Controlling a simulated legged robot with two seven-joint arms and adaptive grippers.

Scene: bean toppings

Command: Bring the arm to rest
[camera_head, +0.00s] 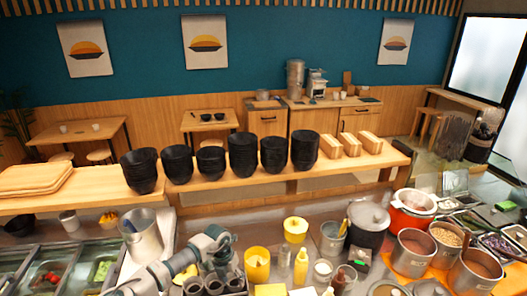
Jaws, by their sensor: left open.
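My left arm comes in from the bottom left, grey with dark joints. My left gripper (222,241) shows small near the lower middle of the head view, above a group of dark cups (213,284). It is open, and I see nothing held in it. Its fingertips are hard to make out against the cups. A large metal pot (141,238) stands to the left of it, and a yellow cup (257,266) stands to the right. My right gripper is not in view.
Stacks of black bowls (242,155) line the raised wooden shelf (225,186) behind the counter. Yellow bottles, a dark lidded pot (369,221) and metal pots of beans (412,252) crowd the right. Food trays (45,268) fill the lower left.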

